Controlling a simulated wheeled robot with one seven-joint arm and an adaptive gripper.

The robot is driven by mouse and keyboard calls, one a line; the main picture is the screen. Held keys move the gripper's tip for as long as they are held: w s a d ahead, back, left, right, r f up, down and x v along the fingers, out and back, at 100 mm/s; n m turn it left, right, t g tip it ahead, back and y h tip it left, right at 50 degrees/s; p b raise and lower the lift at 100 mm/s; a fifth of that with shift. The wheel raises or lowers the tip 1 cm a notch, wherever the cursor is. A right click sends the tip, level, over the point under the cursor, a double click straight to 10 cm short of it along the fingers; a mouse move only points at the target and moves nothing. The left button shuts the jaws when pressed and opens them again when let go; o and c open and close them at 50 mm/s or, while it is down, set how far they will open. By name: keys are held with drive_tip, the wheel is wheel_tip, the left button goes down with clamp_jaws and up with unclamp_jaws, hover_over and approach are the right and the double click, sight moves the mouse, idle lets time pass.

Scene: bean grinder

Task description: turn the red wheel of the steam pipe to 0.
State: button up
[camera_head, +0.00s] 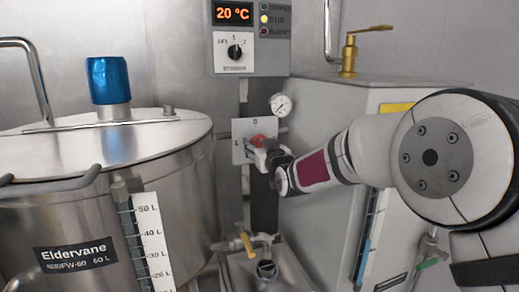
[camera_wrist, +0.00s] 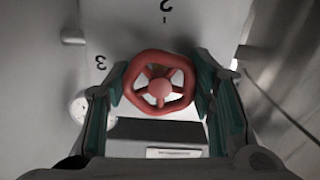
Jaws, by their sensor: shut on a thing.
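The red wheel (camera_wrist: 160,88) is a small spoked handwheel with a round hub, in front of a pale dial plate (camera_wrist: 108,30). In the wrist view the fingers of my gripper (camera_wrist: 160,76) stand on its left and right sides and are shut on its rim. The plate shows a 2 above the wheel and a 3 to its left. In the head view the wheel (camera_head: 258,140) is partly hidden by my gripper (camera_head: 264,147), and a 0 shows above it on the plate (camera_head: 240,154). I cannot tell which number the wheel is set to.
A round gauge (camera_head: 281,105) sits just above right of the plate. A steel tank (camera_head: 150,215) with a blue-capped lid stands at left. A grey cabinet (camera_head: 335,110) stands at right, behind my arm. A control box (camera_head: 250,50) reading 20 °C hangs above.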

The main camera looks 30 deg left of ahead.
drive_tip(key=m+b, duration=0.2)
drive_tip(key=m, duration=0.2)
drive_tip(key=shift+m+b, duration=0.3)
drive_tip(key=shift+b, duration=0.1)
drive_tip(key=m+b, duration=0.2)
drive_tip(key=m, duration=0.1)
drive_tip(key=shift+m, duration=0.3)
drive_tip(key=m+b, duration=0.2)
drive_tip(key=m, duration=0.2)
drive_tip(key=shift+m+b, duration=1)
drive_tip(key=shift+m, duration=0.8)
drive_tip(key=shift+r, duration=0.1)
drive_tip(key=o, duration=1.2)
drive_tip(key=shift+s, duration=0.1)
drive_tip(key=v, duration=1.1)
drive_tip(key=shift+s+d, duration=0.3)
